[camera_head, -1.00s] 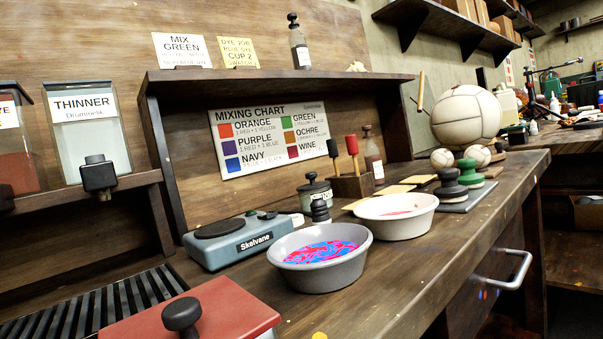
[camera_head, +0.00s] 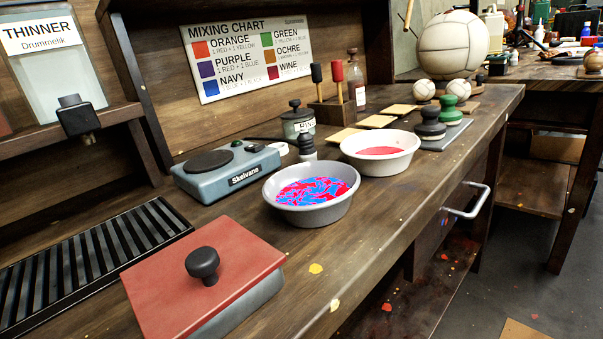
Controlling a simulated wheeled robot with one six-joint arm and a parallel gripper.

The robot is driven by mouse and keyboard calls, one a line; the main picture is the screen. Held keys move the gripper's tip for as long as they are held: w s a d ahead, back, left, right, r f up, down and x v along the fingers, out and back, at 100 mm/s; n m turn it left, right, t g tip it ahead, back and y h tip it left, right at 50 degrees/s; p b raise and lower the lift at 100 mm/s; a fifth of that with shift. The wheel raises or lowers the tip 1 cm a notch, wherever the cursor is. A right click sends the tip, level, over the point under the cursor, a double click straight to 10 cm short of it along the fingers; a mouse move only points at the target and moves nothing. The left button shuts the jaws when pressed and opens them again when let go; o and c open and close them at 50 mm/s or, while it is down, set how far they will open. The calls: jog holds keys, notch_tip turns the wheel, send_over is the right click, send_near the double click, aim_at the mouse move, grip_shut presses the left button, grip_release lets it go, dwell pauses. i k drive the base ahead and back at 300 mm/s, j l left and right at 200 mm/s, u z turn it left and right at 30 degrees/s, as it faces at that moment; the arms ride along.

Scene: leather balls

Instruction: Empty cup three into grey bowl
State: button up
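The grey bowl (camera_head: 311,212) stands upright on the workbench, right of the scale, with red and blue dye swirled together in it. A white bowl (camera_head: 380,164) with red liquid inside stands behind it to the right. I see no cup marked three in this view. My gripper is not in the picture, so its state and anything in it are hidden.
A blue-grey scale (camera_head: 226,172) stands left of the grey bowl. A red-lidded box (camera_head: 205,285) and a black grate (camera_head: 85,262) lie in front. The thinner tank (camera_head: 55,65) is on the left shelf. Bench (camera_head: 350,245) surface is bare near the front edge.

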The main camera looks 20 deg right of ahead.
aim_at(314, 194)
jog(key=i, duration=1.35)
